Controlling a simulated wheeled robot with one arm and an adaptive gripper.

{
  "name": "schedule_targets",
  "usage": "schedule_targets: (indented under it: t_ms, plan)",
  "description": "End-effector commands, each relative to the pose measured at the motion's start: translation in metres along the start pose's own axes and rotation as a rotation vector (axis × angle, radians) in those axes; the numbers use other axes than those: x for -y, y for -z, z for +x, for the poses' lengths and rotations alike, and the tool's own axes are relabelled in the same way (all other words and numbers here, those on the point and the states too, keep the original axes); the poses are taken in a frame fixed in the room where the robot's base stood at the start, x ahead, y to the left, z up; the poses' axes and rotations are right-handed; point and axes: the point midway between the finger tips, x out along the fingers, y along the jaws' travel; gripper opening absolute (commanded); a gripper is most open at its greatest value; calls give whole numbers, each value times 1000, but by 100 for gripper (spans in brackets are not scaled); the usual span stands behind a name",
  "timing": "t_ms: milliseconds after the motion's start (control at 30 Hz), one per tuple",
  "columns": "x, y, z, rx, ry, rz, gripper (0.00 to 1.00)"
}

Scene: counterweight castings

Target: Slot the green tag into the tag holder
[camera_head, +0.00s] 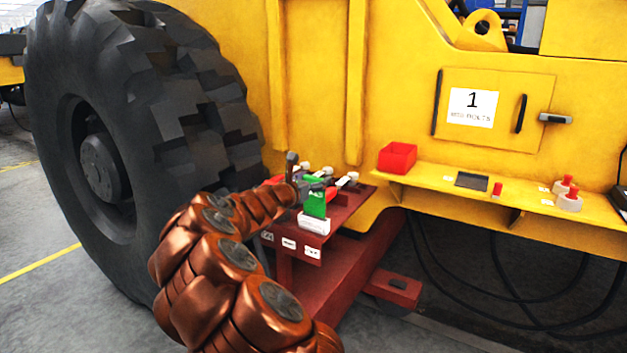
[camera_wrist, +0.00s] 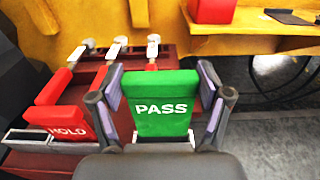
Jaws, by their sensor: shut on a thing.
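The green tag (camera_wrist: 161,88), lettered PASS, stands upright between the fingers of my gripper (camera_wrist: 160,98) in the wrist view. My gripper is shut on its two side edges. In the head view the green tag (camera_head: 315,204) shows directly above a white tag holder (camera_head: 313,226) at the front edge of the red stand. In the wrist view the tag's lower edge meets the top of this holder, whose lower part is hidden by my gripper. I cannot tell how deep the tag sits in it. My gripper (camera_head: 312,190) is small in the head view.
A red HOLD tag (camera_wrist: 62,118) stands in a neighbouring holder to the left. Several red-handled parts with pale round ends lie behind on the red stand (camera_head: 345,207). A big tyre (camera_head: 150,90) rises at the left. A red bin (camera_head: 397,158) sits on the yellow ledge at the right.

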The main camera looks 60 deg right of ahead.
Motion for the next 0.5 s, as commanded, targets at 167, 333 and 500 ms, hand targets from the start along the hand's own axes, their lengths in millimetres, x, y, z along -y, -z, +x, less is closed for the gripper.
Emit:
schedule_targets:
  t_ms: [167,333,500]
  plan:
    - [0,5,0,0,0,0,42]
    - [0,9,0,0,0,0,42]
    - [0,13,0,0,0,1,42]
